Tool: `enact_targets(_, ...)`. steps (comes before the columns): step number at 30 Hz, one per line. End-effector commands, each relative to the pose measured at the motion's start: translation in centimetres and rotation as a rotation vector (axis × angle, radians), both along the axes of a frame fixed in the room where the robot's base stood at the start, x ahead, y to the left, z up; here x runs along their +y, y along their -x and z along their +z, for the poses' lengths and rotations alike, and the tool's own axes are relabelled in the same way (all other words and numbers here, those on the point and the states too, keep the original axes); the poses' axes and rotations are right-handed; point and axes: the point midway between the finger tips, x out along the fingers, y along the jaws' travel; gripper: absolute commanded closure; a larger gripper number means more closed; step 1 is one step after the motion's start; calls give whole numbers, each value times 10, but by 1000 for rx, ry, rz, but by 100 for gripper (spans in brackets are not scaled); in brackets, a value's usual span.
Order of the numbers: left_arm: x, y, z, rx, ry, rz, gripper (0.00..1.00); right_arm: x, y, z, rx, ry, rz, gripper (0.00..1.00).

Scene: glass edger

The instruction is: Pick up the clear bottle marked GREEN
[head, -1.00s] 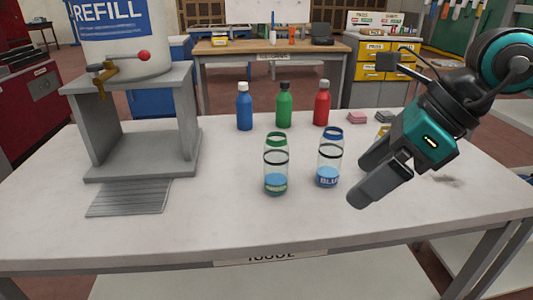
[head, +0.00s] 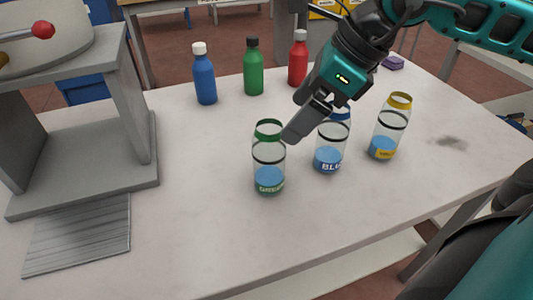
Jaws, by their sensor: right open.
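The clear bottle marked GREEN (head: 269,160) stands upright on the white table, with a green band at its top, a black ring and blue liquid low inside. My right gripper (head: 304,122) is open, just right of and above its top, between it and the clear bottle marked BLUE (head: 330,150). One finger points toward the GREEN bottle's upper part; I cannot tell whether it touches. The other finger is partly hidden. The gripper covers some of the BLUE bottle's top. My left gripper is out of view.
A clear yellow-banded bottle (head: 389,130) stands right of the BLUE one. Opaque blue (head: 204,78), green (head: 253,70) and red (head: 298,62) bottles stand behind. A grey stand (head: 140,120) with a ridged plate (head: 80,235) is at left. The table's front is clear.

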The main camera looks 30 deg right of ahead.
Motion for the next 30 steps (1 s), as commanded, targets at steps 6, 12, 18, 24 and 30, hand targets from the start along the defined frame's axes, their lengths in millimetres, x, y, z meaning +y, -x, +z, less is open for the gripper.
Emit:
enact_targets(6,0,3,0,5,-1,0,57,11,-11,-26,2,-4,1,7)
enact_targets(12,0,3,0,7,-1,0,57,15,-15,-36,0,-2,0,7)
enact_targets(18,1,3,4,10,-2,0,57,26,-22,-51,2,-5,2,7)
enact_targets(24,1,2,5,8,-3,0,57,35,-31,-74,2,-3,0,7)
enact_targets(30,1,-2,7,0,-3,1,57,36,-34,-79,0,0,-1,7)
